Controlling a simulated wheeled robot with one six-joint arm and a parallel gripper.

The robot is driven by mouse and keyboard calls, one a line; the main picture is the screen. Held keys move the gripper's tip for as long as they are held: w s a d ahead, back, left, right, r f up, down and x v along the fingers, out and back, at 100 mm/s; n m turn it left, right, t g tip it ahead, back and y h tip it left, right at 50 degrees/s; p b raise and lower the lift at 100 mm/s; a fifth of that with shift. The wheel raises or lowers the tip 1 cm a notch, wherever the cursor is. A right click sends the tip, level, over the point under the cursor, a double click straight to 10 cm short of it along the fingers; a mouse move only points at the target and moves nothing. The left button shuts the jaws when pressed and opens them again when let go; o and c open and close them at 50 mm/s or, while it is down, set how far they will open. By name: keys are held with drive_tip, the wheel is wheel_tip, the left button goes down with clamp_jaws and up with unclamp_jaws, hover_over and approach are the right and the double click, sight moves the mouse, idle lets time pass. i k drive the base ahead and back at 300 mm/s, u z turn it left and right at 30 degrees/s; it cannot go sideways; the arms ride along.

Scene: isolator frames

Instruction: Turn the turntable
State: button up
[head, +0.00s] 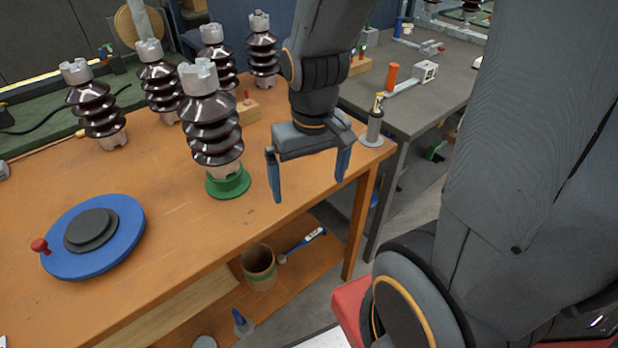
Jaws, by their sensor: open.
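The turntable is a blue disc (124,238) with a stepped dark grey hub (91,230) on top. It lies flat on the orange wooden workbench at the left of the head view. A red knob (40,246) stands at its left rim. My gripper (309,190) is open and empty, with its two blue fingers pointing down. It is near the bench's right end, well to the right of the turntable and apart from it. Nothing hides the turntable.
A brown ribbed insulator (213,130) stands upright on a green base (228,184) between my gripper and the turntable. Several more insulators (94,105) stand behind. A small metal post (375,125) is at the bench's right corner. The bench (170,290) is bare around the turntable's front.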

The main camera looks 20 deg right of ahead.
sight(91, 238)
drive_tip(key=u, duration=1.45)
drive_tip(key=k, duration=1.3)
drive_tip(key=u, duration=0.75)
drive_tip(key=i, duration=1.35)
drive_tip(key=z, duration=0.6)
drive_tip(key=i, duration=0.55)
drive_tip(key=z, duration=0.45)
